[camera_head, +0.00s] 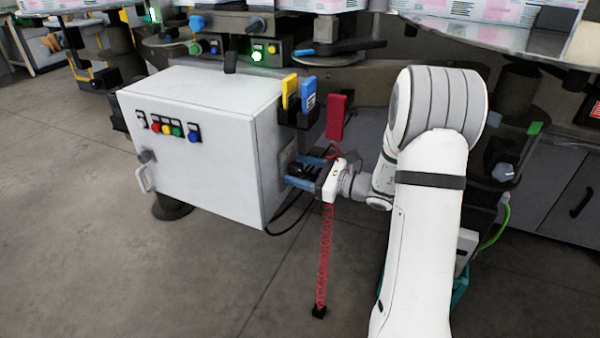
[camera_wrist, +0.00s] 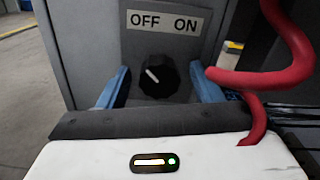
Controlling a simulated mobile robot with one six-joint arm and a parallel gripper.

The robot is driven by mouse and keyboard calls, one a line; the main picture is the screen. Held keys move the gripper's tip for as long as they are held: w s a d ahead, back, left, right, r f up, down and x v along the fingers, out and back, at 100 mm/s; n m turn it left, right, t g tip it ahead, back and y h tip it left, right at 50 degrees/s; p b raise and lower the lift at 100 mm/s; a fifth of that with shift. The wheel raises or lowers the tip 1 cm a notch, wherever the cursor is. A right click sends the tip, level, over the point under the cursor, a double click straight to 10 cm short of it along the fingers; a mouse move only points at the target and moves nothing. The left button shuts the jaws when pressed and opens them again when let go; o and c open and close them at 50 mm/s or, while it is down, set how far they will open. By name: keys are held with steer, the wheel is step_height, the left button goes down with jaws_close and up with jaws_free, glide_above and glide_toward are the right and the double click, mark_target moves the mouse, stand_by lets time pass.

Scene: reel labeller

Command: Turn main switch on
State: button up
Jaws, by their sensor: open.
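The main switch is a round black knob (camera_wrist: 157,77) under an OFF / ON label (camera_wrist: 163,22) in the wrist view. Its white mark points up and left, toward OFF. It sits on a grey plate on the right side of the white cabinet (camera_head: 200,150). My gripper (camera_wrist: 160,92) is open, with one blue finger on each side of the knob. I cannot tell whether the fingers touch it. In the head view my gripper (camera_head: 308,170) is level beside the cabinet's side, and the knob is hidden there.
A red coiled cable (camera_head: 325,255) hangs below my gripper, and a red hose (camera_wrist: 290,60) crosses the wrist view's right side. Yellow (camera_head: 290,91) and blue (camera_head: 307,93) holders and a red block (camera_head: 337,117) are above my gripper. Open floor lies in front.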

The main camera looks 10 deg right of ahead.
steer(key=c, duration=1)
steer(key=shift+r+p, duration=0.15)
steer(key=shift+p, duration=0.35)
steer(key=shift+r+m+p, duration=0.15)
steer(key=shift+m+p, duration=0.55)
steer(key=shift+p, duration=0.2)
steer(key=m+p, duration=0.2)
steer(key=p, duration=0.1)
steer(key=shift+w+r+p, duration=0.1)
steer(key=shift+p, duration=0.25)
steer(key=m+p, duration=0.6)
steer(key=p, duration=0.1)
steer(key=m+p, duration=0.4)
steer(key=shift+w+d+p, duration=0.1)
steer(key=shift+p, duration=0.2)
steer(key=shift+f+m+p, duration=0.2)
steer(key=shift+m+p, duration=0.55)
steer(key=shift+m, duration=0.35)
steer(key=shift+f+m+p, duration=0.15)
steer(key=shift+m+p, duration=0.6)
steer(key=shift+m, duration=0.35)
